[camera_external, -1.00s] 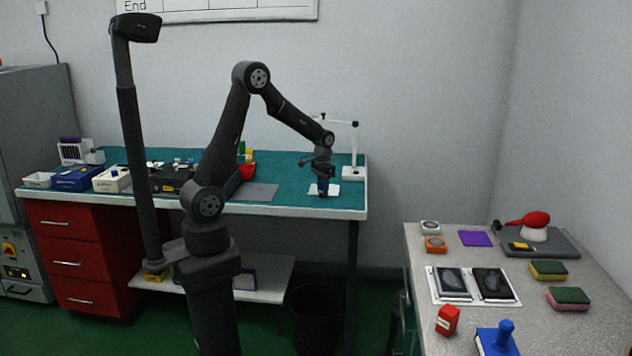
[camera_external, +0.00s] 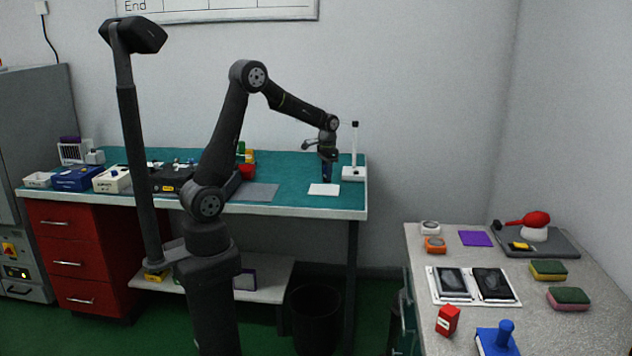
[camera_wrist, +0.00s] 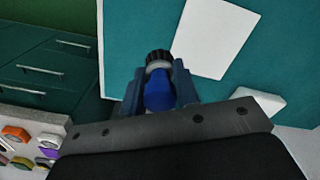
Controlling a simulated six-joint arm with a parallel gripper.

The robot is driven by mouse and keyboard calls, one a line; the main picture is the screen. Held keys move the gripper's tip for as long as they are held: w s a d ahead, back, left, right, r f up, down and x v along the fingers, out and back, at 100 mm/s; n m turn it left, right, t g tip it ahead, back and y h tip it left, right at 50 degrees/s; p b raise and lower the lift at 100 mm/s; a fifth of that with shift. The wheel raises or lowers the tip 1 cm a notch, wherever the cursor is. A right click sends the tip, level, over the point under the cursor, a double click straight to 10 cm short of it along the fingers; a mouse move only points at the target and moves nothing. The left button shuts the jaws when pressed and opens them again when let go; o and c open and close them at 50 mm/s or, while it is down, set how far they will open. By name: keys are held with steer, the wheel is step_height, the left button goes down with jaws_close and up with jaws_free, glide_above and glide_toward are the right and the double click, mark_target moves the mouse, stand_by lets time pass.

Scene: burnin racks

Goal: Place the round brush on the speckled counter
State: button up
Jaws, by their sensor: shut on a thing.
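The round brush (camera_wrist: 158,88) is in my gripper (camera_wrist: 158,90), with its blue body between the two fingers and its dark ribbed end past the fingertips in the wrist view. In the external view my gripper (camera_external: 327,173) is shut on it and holds it over the green bench top, near the white sheet (camera_external: 324,189). The brush is mostly hidden by the fingers there. The speckled counter (camera_external: 412,243) stands at the lower right, apart from the bench. Its edge also shows in the wrist view (camera_wrist: 30,124) at the far left.
The counter carries a white tray with two dark panels (camera_external: 471,301), sponges (camera_external: 568,298), a purple square (camera_external: 475,238), a red box (camera_external: 447,320), a blue-handled stamp (camera_external: 497,342) and a dark mat (camera_external: 560,244). A white stand (camera_external: 354,172) is close right of my gripper.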

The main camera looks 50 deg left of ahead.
steer(key=s+a+r+n, duration=0.1)
steer(key=s+a+r, duration=0.2)
steer(key=s+a, duration=0.45)
steer(key=n, duration=0.1)
glide_above(256, 191)
steer(key=f, duration=0.5)
steer(key=shift+d+f, duration=0.2)
steer(key=shift+f, duration=0.2)
steer(key=shift+a+f, duration=0.15)
steer(key=shift+f, duration=1.9)
steer(key=shift+f, duration=0.15)
steer(key=o, duration=1)
